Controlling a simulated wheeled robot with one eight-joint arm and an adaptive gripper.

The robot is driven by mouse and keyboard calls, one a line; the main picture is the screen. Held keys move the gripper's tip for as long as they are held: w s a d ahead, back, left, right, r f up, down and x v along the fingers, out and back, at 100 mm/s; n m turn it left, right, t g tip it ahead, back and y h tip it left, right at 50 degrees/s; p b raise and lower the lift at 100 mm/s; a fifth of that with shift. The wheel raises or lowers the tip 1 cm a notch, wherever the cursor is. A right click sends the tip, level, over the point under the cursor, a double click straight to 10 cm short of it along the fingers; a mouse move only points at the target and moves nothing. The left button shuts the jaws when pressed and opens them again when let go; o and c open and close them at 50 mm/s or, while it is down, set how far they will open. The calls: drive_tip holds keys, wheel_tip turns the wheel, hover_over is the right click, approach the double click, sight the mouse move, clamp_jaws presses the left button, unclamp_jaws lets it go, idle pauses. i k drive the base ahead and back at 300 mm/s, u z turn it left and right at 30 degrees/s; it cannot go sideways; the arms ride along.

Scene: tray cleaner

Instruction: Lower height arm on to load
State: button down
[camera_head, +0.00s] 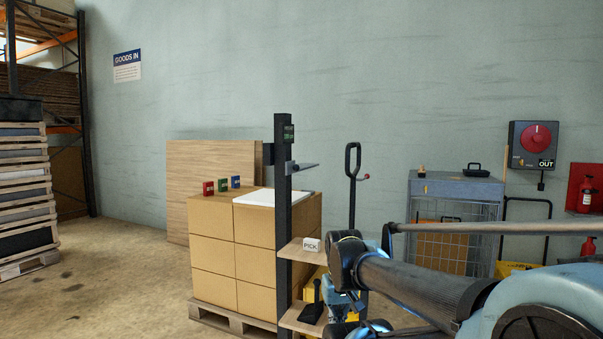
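The height arm (304,166) is a short grey bar on a tall black post (283,220). It sticks out to the right near the post's top, and a gap shows between it and the load below. The load is a stack of cardboard boxes (212,253) on a wooden pallet (230,318), with a white flat panel (270,197) on top. My gripper (338,304) is low, just right of the post, beside its wooden shelves and partly hidden by my arm. Its fingers are too small and covered to tell open or shut.
Red, green and blue small blocks (222,185) stand on the boxes. Behind are a pallet truck handle (352,175) and wire cage (440,235).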

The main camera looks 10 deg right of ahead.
sight(291, 167)
drive_tip(key=u, duration=0.1)
drive_tip(key=i, duration=1)
drive_tip(key=k, duration=1.55)
drive_tip(key=z, duration=0.45)
drive_tip(key=i, duration=1)
